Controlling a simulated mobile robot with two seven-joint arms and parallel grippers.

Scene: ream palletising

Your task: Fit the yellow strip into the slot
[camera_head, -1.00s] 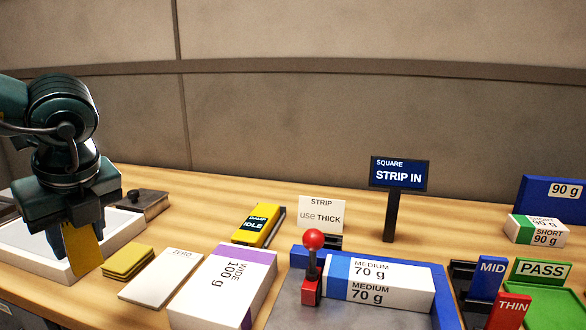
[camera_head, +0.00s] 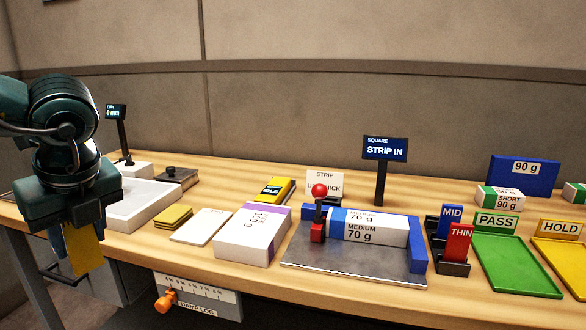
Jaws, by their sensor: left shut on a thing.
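My left gripper (camera_head: 76,232) is shut on a yellow strip (camera_head: 84,254), which hangs down from the jaws in front of the table's left front edge. A blue piece shows beside the strip under the gripper; I cannot tell what it is. The slot itself is not clearly seen. A dark sign (camera_head: 385,148) reading "SQUARE STRIP IN" stands behind the grey plate with blue edges (camera_head: 352,264). On that plate are white reams marked "MEDIUM 70 g" (camera_head: 374,233) and a red-knobbed lever (camera_head: 319,212). My right gripper is not in view.
MID (camera_head: 451,216) and THIN (camera_head: 459,242) blocks and green (camera_head: 512,275) and yellow trays (camera_head: 566,262) stand right. A damp log panel (camera_head: 198,296) hangs below the edge.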

